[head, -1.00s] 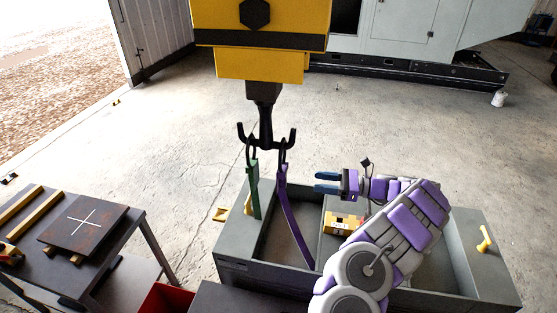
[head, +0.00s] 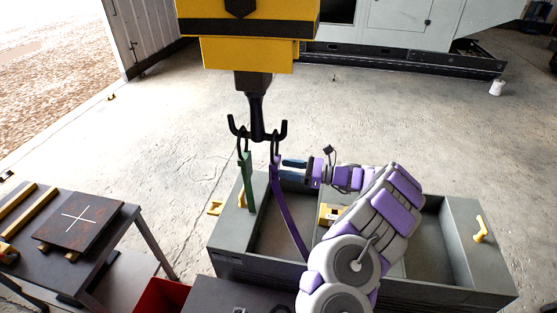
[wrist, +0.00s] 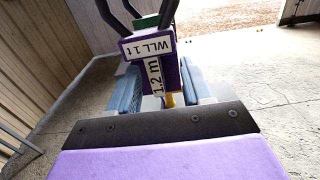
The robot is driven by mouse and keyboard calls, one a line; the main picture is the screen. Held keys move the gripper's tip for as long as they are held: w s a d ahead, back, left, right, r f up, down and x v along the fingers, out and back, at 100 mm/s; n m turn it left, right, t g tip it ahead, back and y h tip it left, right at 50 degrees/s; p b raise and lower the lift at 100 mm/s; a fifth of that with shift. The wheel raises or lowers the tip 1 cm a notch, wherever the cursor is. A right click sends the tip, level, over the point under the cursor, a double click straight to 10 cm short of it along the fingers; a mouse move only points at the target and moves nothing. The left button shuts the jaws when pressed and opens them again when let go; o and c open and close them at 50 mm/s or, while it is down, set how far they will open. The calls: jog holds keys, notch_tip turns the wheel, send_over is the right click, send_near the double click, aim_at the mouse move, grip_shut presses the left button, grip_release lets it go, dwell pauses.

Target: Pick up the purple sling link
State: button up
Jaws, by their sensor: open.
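The purple sling (head: 287,212) hangs by a dark link (head: 275,148) from the right prong of the black hook (head: 258,128); its lower end reaches down to the grey box. In the wrist view the top of the purple sling (wrist: 172,78) shows labels reading "WLL 1 t" and "1.2 m". My gripper (head: 282,168) is at the sling's top, just below the link. Its blue fingers are open, one on each side of the sling in the wrist view (wrist: 160,92). Whether they touch it cannot be told.
The yellow hoist block (head: 247,54) is above. Below are a grey compartment box (head: 466,290) and a yellow block (head: 328,214). A table (head: 112,232) with a marked plate stands left.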

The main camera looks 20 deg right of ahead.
aim_at(272, 168)
jog(key=x, duration=0.6)
jog(key=shift+s+a+b, duration=0.2)
jog(key=shift+a+b, duration=0.1)
jog(key=shift+b, duration=0.1)
jog(key=shift+d+f, duration=0.1)
jog(key=shift+d, duration=0.3)
jog(key=shift+c, duration=1.1)
jog(key=shift+a, duration=0.65)
jog(key=c, duration=0.6)
grip_shut()
jog(key=shift+d, duration=0.1)
